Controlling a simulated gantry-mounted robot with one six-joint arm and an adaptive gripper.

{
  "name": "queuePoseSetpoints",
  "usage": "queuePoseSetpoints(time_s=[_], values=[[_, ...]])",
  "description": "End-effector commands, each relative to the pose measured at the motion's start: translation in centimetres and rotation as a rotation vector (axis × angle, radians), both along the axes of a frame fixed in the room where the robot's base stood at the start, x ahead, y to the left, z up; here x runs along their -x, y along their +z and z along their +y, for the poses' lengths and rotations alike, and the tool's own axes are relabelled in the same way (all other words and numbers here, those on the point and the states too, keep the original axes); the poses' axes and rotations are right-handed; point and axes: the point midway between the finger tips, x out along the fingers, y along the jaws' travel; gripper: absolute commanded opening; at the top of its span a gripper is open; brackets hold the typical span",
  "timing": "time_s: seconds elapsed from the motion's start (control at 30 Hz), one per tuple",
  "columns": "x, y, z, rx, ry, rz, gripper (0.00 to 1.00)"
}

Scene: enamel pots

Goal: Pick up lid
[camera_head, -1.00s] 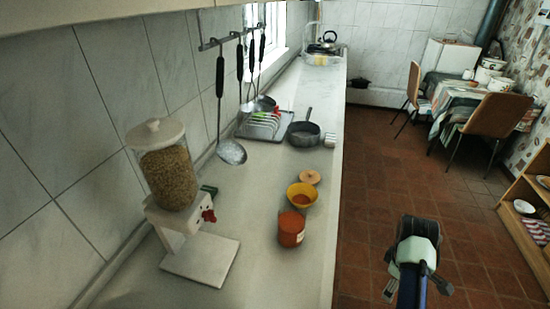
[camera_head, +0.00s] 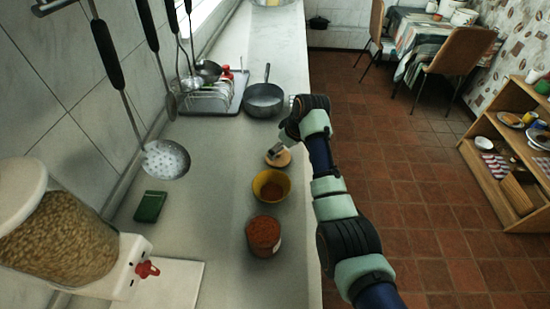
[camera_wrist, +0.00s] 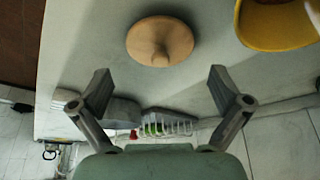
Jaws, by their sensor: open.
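The lid (camera_head: 283,160) is a small round wooden disc with a knob. It lies on the counter just beyond the yellow bowl. In the wrist view the lid (camera_wrist: 146,48) lies flat with its knob towards me, ahead of the fingertips and roughly centred between them. My gripper (camera_head: 276,149) hangs over the counter close to the lid and partly covers it in the head view. In the wrist view my gripper (camera_wrist: 160,82) has its two fingers spread wide with nothing between them. I cannot tell the exact height above the lid.
The yellow bowl (camera_head: 271,187) with red powder stands beside the lid, and a jar of red contents (camera_head: 263,237) is nearer. A grey pan (camera_head: 263,100) and a dish rack (camera_head: 210,97) are farther back. A grain dispenser (camera_head: 60,230) stands at left. Ladles (camera_head: 166,160) hang along the wall.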

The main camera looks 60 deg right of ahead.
Motion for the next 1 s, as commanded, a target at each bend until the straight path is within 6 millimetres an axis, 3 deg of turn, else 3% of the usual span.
queuePoseSetpoints(time_s=[0.3, 0.6, 1.0], values=[[-2.2, -4.2, -0.8, -0.001, 0.0, 0.003, 1.0], [-2.4, -4.4, -0.9, 0.001, 0.001, 0.001, 0.98], [-2.3, -4.6, -0.9, -0.001, 0.0, 0.004, 0.32]])
